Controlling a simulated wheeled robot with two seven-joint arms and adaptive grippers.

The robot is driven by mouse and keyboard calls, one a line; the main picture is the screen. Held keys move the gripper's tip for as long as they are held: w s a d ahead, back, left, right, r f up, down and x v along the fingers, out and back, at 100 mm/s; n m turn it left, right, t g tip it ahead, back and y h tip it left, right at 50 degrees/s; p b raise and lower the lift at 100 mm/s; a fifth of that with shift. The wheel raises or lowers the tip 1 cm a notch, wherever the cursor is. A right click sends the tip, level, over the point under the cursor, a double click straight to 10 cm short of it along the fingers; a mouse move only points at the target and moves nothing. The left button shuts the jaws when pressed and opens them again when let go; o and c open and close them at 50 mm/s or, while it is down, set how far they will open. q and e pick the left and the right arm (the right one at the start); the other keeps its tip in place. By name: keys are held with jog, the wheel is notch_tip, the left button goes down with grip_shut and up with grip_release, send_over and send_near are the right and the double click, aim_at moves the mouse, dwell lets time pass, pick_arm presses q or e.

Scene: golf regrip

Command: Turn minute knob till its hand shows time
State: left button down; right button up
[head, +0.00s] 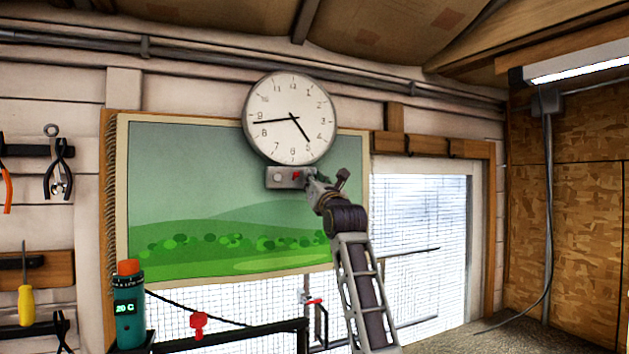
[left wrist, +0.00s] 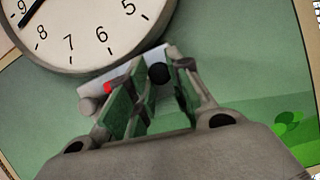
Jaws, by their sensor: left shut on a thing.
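The round white wall clock (head: 290,118) has its long hand pointing just below the 9. Its short hand points close to the 5. The clock's lower part also shows in the left wrist view (left wrist: 85,35). Under it is a small grey control box (head: 288,186) with a pale knob (head: 278,177) at left and a red part (head: 297,174) near its middle. A dark round knob (left wrist: 158,73) at the box's right end sits between the green-padded fingers of my left gripper (left wrist: 150,88), shut on it. In the head view my left gripper (head: 313,182) hides this knob. My right gripper is not in view.
A green landscape poster (head: 200,200) hangs behind the box. A meshed window (head: 420,230) is at right. Pliers (head: 58,170) and a yellow screwdriver (head: 26,300) hang at left. A teal bottle (head: 129,320) with an orange cap stands low left.

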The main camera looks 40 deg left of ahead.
pick_arm(q)
jog(key=shift+s+r+m+t, duration=0.1)
jog(key=shift+m+t, duration=0.2)
jog(key=shift+m, duration=0.5)
jog(key=shift+m+t+h+p, duration=0.3)
jog(key=shift+m+h+p, duration=0.15)
jog(key=shift+m, duration=0.45)
jog(key=c, duration=1.3)
grip_release()
jog(key=shift+o, duration=0.2)
jog(key=v, duration=0.7)
jog(key=shift+s+d, duration=0.2)
